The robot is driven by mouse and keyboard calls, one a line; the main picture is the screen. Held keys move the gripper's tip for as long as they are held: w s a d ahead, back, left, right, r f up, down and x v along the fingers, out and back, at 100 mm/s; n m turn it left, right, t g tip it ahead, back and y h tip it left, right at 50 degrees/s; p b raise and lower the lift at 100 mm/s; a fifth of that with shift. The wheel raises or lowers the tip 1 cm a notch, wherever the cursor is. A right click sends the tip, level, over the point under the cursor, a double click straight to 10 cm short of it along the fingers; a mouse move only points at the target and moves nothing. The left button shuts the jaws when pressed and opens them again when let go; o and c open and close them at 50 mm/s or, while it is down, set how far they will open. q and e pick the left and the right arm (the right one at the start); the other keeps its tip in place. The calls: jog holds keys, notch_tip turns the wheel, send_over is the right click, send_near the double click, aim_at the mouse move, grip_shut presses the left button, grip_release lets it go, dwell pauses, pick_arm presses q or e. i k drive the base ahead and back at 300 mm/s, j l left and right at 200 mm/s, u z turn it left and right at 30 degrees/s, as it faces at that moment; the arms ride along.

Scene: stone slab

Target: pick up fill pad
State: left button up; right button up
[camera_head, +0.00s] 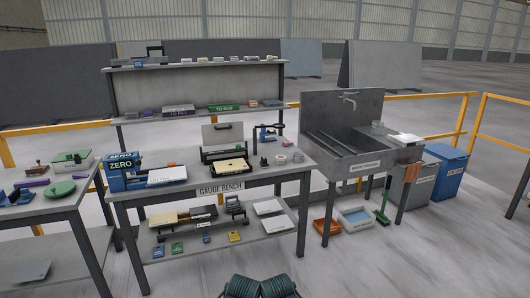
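I cannot tell for certain which item is the fill pad. A flat cream-coloured block (230,168) lies on a dark holder on the gauge bench (270,180). A round green piece (60,188) and a green-and-white box (73,160) are on the left table (40,207).
A blue ZERO box (122,170) stands at the bench's left end. A steel sink (350,155) is to the right, with an orange tray (326,226), a blue tray (357,219) and bins beside or below. Open floor lies in front.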

aim_at(264, 164)
jog(key=i+j+z, duration=0.1)
jog(key=i+j, duration=0.15)
jog(key=i+j+z, duration=0.1)
jog(key=i+j, duration=0.15)
jog(key=j, duration=0.15)
jog(key=i+j+z, duration=0.1)
jog(key=j, duration=0.25)
jog(key=i+j+z, duration=0.1)
jog(key=i+j, duration=0.2)
jog(key=j, duration=0.1)
